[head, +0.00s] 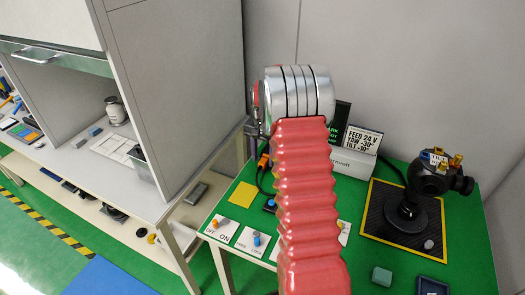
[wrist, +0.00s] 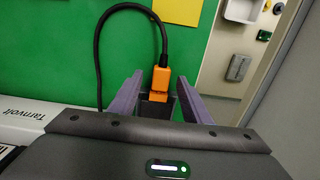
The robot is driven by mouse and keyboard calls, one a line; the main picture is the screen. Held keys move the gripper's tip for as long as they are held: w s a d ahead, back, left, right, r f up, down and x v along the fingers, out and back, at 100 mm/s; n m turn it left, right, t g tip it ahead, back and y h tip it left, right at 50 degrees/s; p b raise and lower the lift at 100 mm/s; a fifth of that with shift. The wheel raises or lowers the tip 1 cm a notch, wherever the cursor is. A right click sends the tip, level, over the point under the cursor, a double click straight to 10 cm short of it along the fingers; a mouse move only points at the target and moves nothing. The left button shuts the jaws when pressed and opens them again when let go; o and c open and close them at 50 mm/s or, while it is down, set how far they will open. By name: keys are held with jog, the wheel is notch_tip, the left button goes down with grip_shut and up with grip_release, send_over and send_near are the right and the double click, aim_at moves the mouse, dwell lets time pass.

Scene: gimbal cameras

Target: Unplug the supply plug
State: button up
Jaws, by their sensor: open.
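The supply plug (wrist: 238,68) is orange, with a black cable that loops up and to the left in the wrist view. It stands at a dark socket (wrist: 156,110) between my fingers. My gripper (wrist: 156,84) is open, with a purple finger on each side of the plug and a visible gap to each. In the head view, the orange plug (head: 263,160) shows partly behind my red arm, which hides most of the gripper. The white Tarnvolt supply box (head: 350,160) stands on the green table, and its edge shows in the wrist view (wrist: 30,115).
A black gimbal camera (head: 436,180) stands on a yellow-edged mat at right. Labelled switches (head: 220,228) lie along the table's front left. A grey cabinet (head: 180,80) rises at left.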

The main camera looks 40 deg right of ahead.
jog(key=shift+f, duration=0.5)
jog(key=shift+c, duration=0.6)
grip_shut()
